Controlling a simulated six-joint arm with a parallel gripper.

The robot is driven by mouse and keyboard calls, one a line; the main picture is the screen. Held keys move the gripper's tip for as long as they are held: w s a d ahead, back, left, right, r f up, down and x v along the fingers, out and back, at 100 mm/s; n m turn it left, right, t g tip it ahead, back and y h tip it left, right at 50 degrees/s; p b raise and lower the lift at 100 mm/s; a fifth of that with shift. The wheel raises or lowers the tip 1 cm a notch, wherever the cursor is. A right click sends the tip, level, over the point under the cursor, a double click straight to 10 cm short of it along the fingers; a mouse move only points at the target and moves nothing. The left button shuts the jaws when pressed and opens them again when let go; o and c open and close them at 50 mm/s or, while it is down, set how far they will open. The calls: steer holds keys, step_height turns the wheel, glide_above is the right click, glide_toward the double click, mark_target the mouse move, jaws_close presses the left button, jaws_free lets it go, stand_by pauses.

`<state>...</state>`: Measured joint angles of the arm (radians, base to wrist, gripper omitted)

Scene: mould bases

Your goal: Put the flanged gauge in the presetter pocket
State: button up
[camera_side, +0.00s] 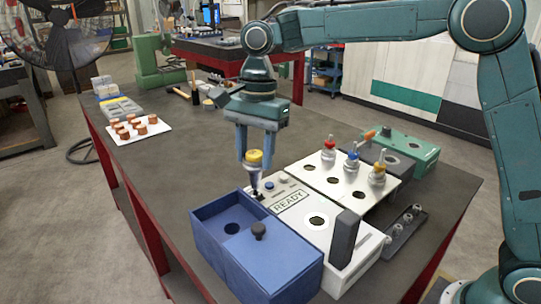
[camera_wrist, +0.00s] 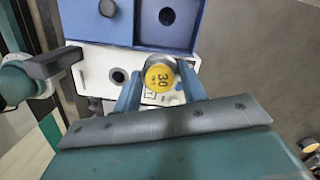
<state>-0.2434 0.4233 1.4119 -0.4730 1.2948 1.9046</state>
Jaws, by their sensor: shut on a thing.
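My gripper (camera_side: 257,158) is shut on the flanged gauge (camera_side: 254,160), which has a yellow cap and a dark, narrow lower end. The gauge hangs upright over the left end of the white presetter (camera_side: 291,222) marked READY, close to the blue box. I cannot tell whether its tip touches anything. The presetter pocket (camera_side: 318,221) is a round dark hole in a pale ring, empty, to the right of the gauge. In the wrist view my gripper (camera_wrist: 161,75) grips the gauge (camera_wrist: 160,77), its cap marked 30; the pocket (camera_wrist: 118,76) lies to its left.
A blue box (camera_side: 270,262) with a knobbed lid (camera_side: 259,230) and an open, holed side stands in front. A dark upright block (camera_side: 343,238) rises beside the pocket. A white rack (camera_side: 341,184) with red, blue and yellow-topped tools stands behind. Brown pieces (camera_side: 137,128) lie far left.

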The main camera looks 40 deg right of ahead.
steer(key=s+d+m, duration=0.2)
steer(key=s+d, duration=0.6)
steer(key=s, duration=0.2)
steer(key=shift+d+r, duration=0.15)
steer(key=shift+d, duration=0.1)
steer(key=shift+f, duration=6.15)
steer(key=o, duration=1.3)
steer(key=shift+o, duration=0.2)
